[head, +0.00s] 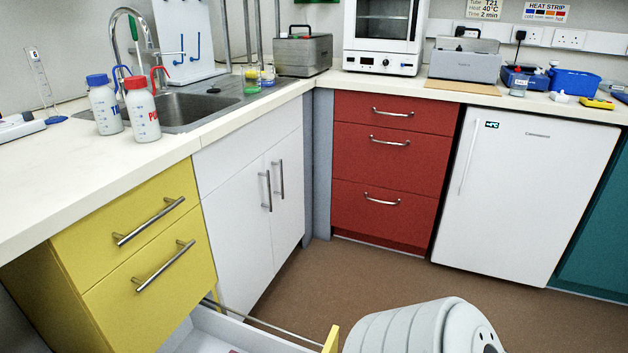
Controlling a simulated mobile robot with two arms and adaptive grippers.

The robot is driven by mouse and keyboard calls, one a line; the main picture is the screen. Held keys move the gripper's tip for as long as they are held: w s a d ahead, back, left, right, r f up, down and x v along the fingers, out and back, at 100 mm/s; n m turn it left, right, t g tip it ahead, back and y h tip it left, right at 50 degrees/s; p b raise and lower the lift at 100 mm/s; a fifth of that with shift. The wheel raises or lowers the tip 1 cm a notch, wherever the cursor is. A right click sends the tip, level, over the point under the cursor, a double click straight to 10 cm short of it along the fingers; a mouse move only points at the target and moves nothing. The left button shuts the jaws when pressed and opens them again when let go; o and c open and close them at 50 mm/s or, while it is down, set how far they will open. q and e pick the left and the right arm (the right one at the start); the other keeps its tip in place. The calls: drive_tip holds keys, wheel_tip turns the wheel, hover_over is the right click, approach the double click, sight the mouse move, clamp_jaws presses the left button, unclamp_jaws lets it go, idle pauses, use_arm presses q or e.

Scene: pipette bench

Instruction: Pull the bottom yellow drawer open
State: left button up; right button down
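The bottom yellow drawer (331,341) is pulled out from the yellow cabinet at the lower left of the head view. Its pale inside (215,335) and metal side rail show, and only a corner of its yellow front is in the picture. The drawer's handle is hidden or out of frame. The top yellow drawer (80,235) and the middle yellow drawer (110,300) are shut, each with a silver bar handle. Neither of my grippers shows. A grey ribbed part of my own body fills the bottom centre, right beside the drawer's front corner.
White cupboard doors (225,205), red drawers (385,165) and a white fridge (520,190) are shut. Two wash bottles (141,112) stand by the sink (195,105). Brown floor (370,280) is clear between the drawer and the far cabinets.

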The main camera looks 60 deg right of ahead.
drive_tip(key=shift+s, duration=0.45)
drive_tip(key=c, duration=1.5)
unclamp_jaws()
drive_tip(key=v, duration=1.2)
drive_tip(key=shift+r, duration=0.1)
